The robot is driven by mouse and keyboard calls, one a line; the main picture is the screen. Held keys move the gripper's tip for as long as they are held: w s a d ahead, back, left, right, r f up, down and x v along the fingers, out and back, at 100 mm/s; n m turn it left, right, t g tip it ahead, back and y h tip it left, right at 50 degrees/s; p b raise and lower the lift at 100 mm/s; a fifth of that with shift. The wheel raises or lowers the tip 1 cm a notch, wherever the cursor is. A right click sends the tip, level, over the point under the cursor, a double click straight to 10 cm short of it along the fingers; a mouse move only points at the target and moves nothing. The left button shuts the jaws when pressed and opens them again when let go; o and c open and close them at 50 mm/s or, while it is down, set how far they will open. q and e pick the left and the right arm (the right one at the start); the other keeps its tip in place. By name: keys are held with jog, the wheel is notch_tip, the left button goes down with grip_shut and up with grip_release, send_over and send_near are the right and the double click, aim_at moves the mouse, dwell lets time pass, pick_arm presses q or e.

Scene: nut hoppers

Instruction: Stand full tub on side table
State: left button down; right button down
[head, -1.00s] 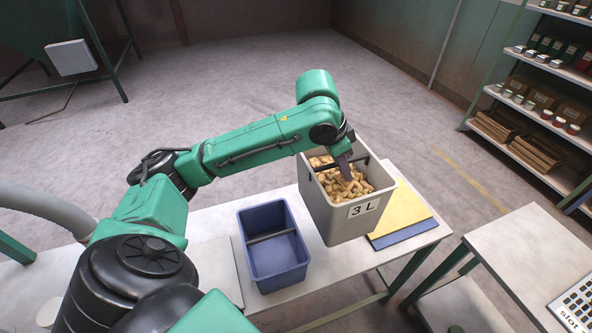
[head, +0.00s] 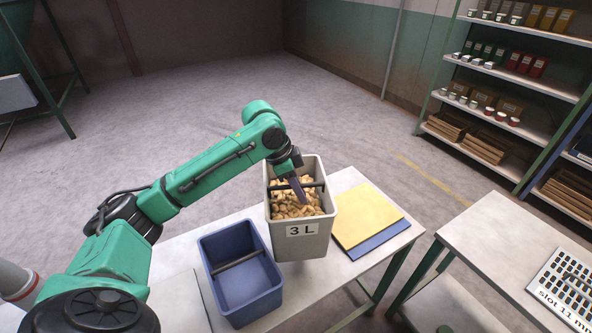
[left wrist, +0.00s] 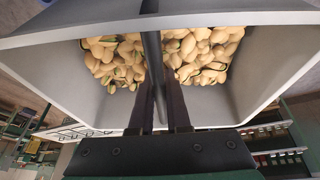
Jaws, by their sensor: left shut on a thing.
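A grey tub (head: 300,249) labelled "3 L" is full of shelled-looking tan nuts (head: 290,203). The nuts also show in the left wrist view (left wrist: 110,62), with several split shells. My left gripper (head: 299,188) is shut on the dark crossbar across the tub's top, and in the left wrist view its fingers (left wrist: 160,100) meet that bar. The tub hangs roughly upright over or beside the long white table; any gap beneath it is hard to judge. A separate pale table (head: 485,237) stands at the right. My right gripper is not in view.
An empty blue tub (head: 241,275) with a crossbar stands left of the grey tub. A yellow sheet on a blue one (head: 366,214) lies to its right. A slotted card or panel (head: 568,285) lies on the right table. Stocked shelves (head: 505,90) stand behind.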

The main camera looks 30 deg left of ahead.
aim_at(282, 189)
pick_arm(q)
jog(key=f, duration=0.5)
jog(key=shift+w+f+p, duration=0.2)
jog(key=shift+f+p, duration=0.1)
jog(key=shift+f, duration=0.05)
notch_tip(282, 189, down, 4)
jog(key=shift+s+f, duration=0.1)
jog(key=c, duration=0.9)
grip_release()
jog(key=shift+s+f, duration=0.15)
jog(key=shift+f, duration=0.05)
jog(key=shift+c, duration=0.2)
jog(key=shift+o, duration=0.3)
jog(key=shift+s+d+r, duration=0.1)
jog(key=shift+r, duration=0.1)
jog(key=shift+a+r, duration=0.2)
jog(key=shift+r, duration=0.1)
jog(key=b+v, duration=0.1)
jog(key=v, duration=1)
jog(key=shift+d+r, duration=0.1)
